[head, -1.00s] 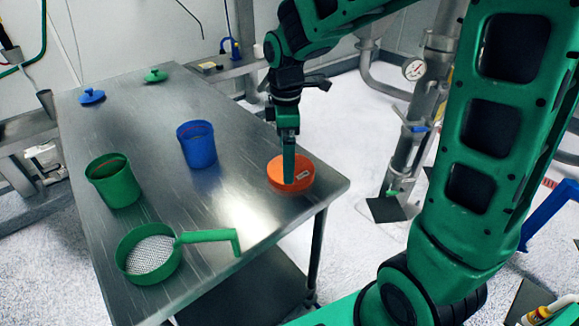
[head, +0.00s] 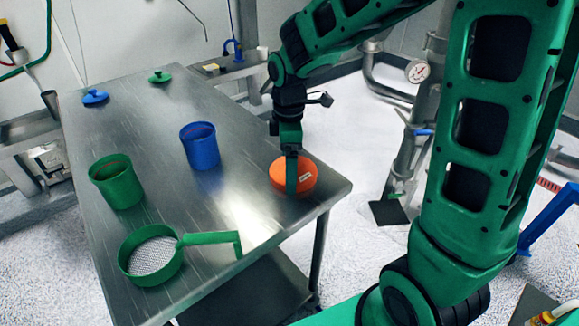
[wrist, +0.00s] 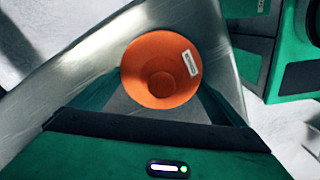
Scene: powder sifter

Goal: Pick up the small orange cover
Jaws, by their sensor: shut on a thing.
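The small orange cover (head: 278,176) is at the near right corner of the steel table. It is round, with a white label on it. In the wrist view the cover (wrist: 145,72) lies between my fingers, with a smaller round recess showing in its middle. My gripper (head: 292,180) reaches down from above and is shut on the cover. One finger crosses its front in the head view, and the far finger is hidden. I cannot tell whether the cover's underside is clear of the tabletop.
On the table (head: 240,205) stand a blue container (head: 203,150), a green container (head: 122,188) and a green sieve (head: 130,275) with a handle. Blue (head: 95,97) and green (head: 159,76) lids lie at the far end. The table's right edge is close to the cover.

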